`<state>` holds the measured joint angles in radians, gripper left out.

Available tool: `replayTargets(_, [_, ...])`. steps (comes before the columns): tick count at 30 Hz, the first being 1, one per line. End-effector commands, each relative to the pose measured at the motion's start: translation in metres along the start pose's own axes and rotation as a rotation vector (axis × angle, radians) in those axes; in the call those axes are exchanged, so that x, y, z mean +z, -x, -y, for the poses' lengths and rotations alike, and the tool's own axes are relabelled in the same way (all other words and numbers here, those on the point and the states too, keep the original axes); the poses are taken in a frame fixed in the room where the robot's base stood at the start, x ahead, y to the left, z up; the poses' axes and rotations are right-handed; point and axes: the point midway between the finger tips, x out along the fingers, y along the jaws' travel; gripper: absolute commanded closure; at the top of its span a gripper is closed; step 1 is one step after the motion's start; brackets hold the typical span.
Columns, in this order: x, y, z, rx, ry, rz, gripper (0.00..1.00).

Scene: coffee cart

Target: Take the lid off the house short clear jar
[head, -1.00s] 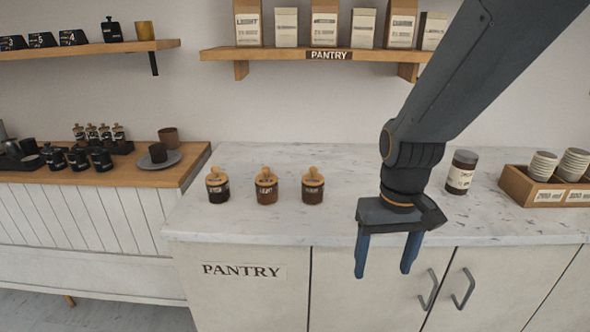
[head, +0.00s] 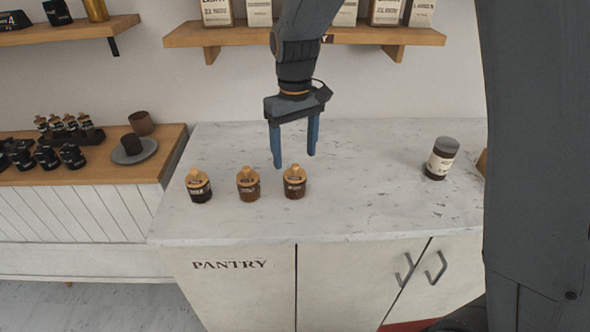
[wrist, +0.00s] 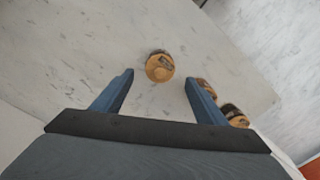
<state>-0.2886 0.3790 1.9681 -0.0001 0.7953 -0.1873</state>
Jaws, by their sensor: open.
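Three short clear jars with dark contents and round wooden knobbed lids stand in a row on the marble counter: a left jar (head: 199,190), a middle jar (head: 248,188) and a right jar (head: 294,187). All three lids are on. The labels are too small to read surely, so I cannot tell which is house. My gripper (head: 294,160) is open and empty, pointing down above and just behind the right jar. In the wrist view one jar's lid (wrist: 160,67) lies ahead, between the lines of my fingertips (wrist: 159,78). The other two are partly hidden by a finger.
A taller dark-lidded jar (head: 440,160) stands on the right of the counter (head: 370,205). A pantry shelf (head: 200,38) with bags hangs on the wall behind my arm. A wooden side counter (head: 165,150) with cups and black jars is at left. The counter between is clear.

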Motion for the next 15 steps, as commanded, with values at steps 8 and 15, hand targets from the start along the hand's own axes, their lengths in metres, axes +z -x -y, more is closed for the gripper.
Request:
replayTargets(8, [0.001,-0.034,0.000,-0.001,-0.001,0.003,0.34])
replayTargets(15, [0.000,-0.046,-0.001,0.000,-0.001,-0.001,0.34])
